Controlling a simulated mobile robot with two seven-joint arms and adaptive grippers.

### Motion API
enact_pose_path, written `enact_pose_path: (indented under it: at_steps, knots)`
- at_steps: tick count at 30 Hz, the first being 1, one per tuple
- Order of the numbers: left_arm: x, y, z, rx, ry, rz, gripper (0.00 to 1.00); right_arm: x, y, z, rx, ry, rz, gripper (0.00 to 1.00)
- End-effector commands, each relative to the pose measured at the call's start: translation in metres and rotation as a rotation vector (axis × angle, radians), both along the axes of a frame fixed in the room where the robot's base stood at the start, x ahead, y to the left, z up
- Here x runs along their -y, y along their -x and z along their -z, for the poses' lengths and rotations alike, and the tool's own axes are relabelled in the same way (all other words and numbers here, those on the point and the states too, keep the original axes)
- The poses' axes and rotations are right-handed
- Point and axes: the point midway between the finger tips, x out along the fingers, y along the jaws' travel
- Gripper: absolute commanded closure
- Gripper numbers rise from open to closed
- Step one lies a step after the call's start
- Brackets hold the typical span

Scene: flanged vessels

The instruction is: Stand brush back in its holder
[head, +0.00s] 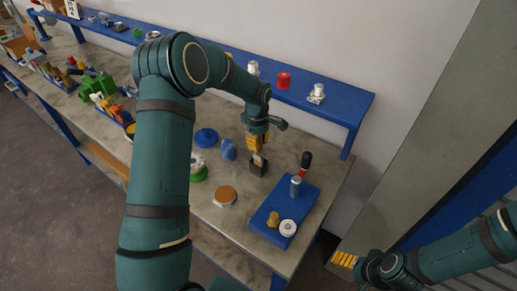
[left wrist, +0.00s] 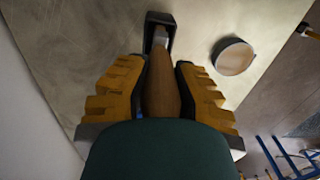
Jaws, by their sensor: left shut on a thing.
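The brush (left wrist: 163,85) has a brown wooden handle and a light metal part at its far end. My left gripper (head: 257,150) is shut on its handle, with yellow fingers on both sides in the left wrist view (left wrist: 160,90). The holder (head: 258,167) is a small dark block on the bench directly below my left gripper; it also shows in the left wrist view (left wrist: 147,35). The brush's metal end is at the holder's opening; how deep it sits I cannot tell. My right gripper (head: 345,259) is low at the right, away from the bench, its opening unclear.
A blue tray (head: 262,222) with a silver cylinder and round parts stands right of the holder. A blue flange (head: 206,138), a blue part (head: 228,149) and a brown-topped disc (head: 225,194) lie nearby. A blue shelf (head: 335,103) runs behind.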

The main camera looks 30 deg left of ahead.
Motion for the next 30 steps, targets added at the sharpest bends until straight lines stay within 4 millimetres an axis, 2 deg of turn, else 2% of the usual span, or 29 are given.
enact_pose_path:
  at_steps: [7,18,19,21,30]
  knots:
    - [0.0,0.001,0.031,-0.002,0.001,0.0,1.0,0.0,0.0,-0.002,0.0,0.0,0.0,0.23]
    - [0.0,0.0,0.036,0.0,0.0,0.001,1.0,0.0,0.0,0.002,0.0,0.0,0.0,0.23]
    - [0.0,0.0,0.036,0.0,0.0,0.0,0.71,0.0,0.0,0.002,0.0,0.0,0.0,0.23]
    - [0.0,0.0,0.035,-0.001,0.001,0.0,0.52,0.0,0.0,0.001,0.0,0.0,0.0,0.23]
    - [0.0,0.0,0.035,-0.001,0.0,0.0,0.52,0.0,0.0,0.0,0.0,0.0,0.0,0.23]
